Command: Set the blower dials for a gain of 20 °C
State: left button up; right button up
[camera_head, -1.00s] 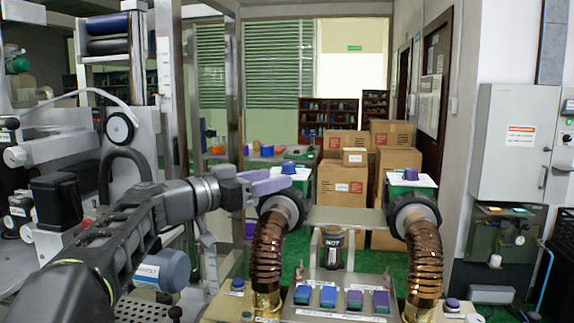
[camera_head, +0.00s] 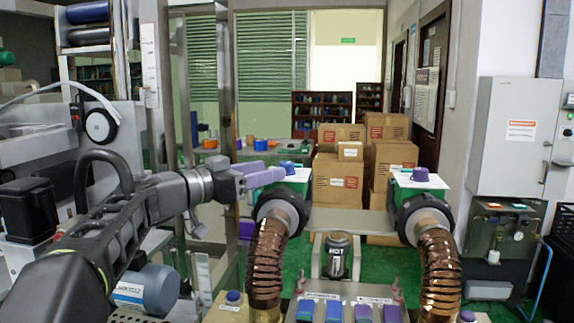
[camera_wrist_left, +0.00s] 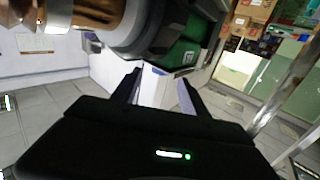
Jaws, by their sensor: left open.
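Two green blowers with white top plates stand side by side in the head view. The left blower (camera_head: 296,188) carries a blue dial (camera_head: 289,168), and the right blower (camera_head: 410,192) carries a purple dial (camera_head: 420,174). My left gripper (camera_head: 266,177) is beside the left blower, its pale purple fingers pointing at the top plate, close to the blue dial. I cannot tell whether they touch. In the left wrist view the open fingers (camera_wrist_left: 157,92) sit either side of a white surface, with a green blower body (camera_wrist_left: 181,57) beyond. No dial shows clearly there. My right gripper is out of view.
Coppery ribbed hoses (camera_head: 267,262) curve down from the blowers' black collars. A dark canister marked HOT (camera_head: 338,256) stands between them. Blue and purple blocks (camera_head: 334,311) sit at the front. Cardboard boxes (camera_head: 338,182) are stacked behind.

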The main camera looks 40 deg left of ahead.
aim_at(287, 163)
pick_arm(q)
jog(key=w, duration=0.2)
jog(key=w+p, duration=0.1)
jog(key=w, duration=0.1)
jog(key=w+d+p, duration=0.1)
jog(key=w, duration=0.1)
jog(key=shift+r, duration=0.1)
jog(key=shift+w, duration=0.45)
jog(key=shift+c, duration=0.2)
grip_shut()
